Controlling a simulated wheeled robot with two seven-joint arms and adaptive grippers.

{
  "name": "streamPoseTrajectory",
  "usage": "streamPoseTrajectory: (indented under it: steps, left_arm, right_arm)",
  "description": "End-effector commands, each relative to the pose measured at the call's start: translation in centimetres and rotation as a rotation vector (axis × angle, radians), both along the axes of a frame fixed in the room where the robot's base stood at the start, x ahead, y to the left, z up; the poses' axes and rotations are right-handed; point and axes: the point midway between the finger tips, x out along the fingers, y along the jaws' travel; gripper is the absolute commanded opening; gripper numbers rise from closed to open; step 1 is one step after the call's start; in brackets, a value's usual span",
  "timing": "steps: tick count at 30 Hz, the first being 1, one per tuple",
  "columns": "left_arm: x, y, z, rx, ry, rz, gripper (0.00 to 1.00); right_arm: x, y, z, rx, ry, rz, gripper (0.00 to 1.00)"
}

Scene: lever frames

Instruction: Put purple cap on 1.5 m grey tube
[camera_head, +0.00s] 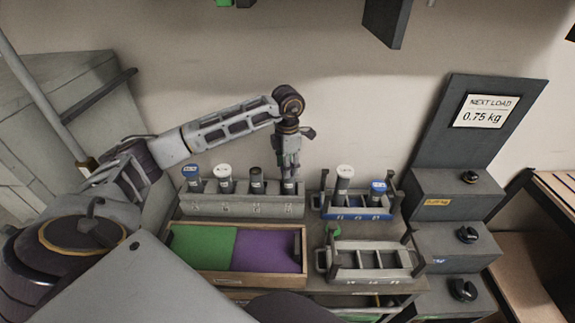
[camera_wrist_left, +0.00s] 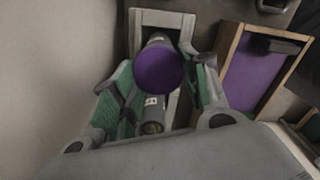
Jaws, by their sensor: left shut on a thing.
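A purple cap (camera_wrist_left: 160,69) lies between the green-padded fingers of my left gripper (camera_head: 290,170), which is shut on it. The fingers point down at the right end of a grey rack (camera_head: 240,209). A dark tube (camera_head: 289,187) stands upright in that end slot, directly below the gripper. In the wrist view the cap covers much of this tube; I cannot tell whether the cap touches or sits on its top. An uncapped tube (camera_head: 256,180) stands in the neighbouring slot. Which tube is the 1.5 m grey one I cannot read. My right gripper is not in view.
The grey rack also holds a blue-capped (camera_head: 191,177) and a white-capped tube (camera_head: 225,179). A wooden tray (camera_head: 235,280) with green and purple halves lies in front. A blue rack (camera_head: 350,214), a pale rack (camera_head: 370,275) and dark stepped boxes (camera_head: 455,185) stand right.

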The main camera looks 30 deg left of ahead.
Motion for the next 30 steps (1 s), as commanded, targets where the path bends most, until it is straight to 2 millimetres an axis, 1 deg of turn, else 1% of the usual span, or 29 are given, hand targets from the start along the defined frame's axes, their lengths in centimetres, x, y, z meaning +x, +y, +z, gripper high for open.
streamPoseTrajectory:
  steps: [30]
  left_arm:
    - [0.0,0.02,-0.71,0.0,0.0,0.0,0.32]
  right_arm:
    - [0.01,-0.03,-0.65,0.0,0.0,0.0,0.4]
